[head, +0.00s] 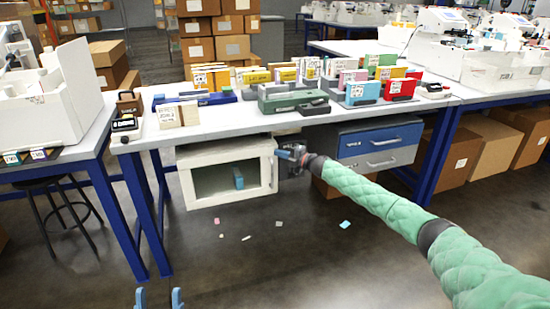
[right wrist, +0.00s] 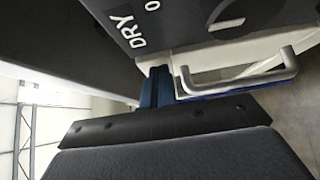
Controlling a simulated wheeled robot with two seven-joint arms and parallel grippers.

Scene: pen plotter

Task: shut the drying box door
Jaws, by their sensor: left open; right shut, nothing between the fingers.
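The white drying box (head: 187,192) stands under the table. Its door, a white frame (head: 230,199) around a window, lies at or near the box front; I cannot tell whether a gap is left. A blue item (head: 238,178) shows inside. My right gripper (head: 284,153) is shut and empty at the box's right front edge, by the dark panel (head: 293,170). The right wrist view shows its blue fingers (right wrist: 155,88) close to a silver handle (right wrist: 290,62) and the dark panel marked DRY (right wrist: 150,25). My left gripper (head: 159,300) is open and empty at the bottom edge.
A blue and grey drawer unit (head: 380,145) hangs under the table to the right. The tabletop (head: 150,137) above holds several coloured boxes. Blue table legs (head: 119,205) stand left of the box. Small scraps (head: 345,224) lie on the otherwise clear floor in front.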

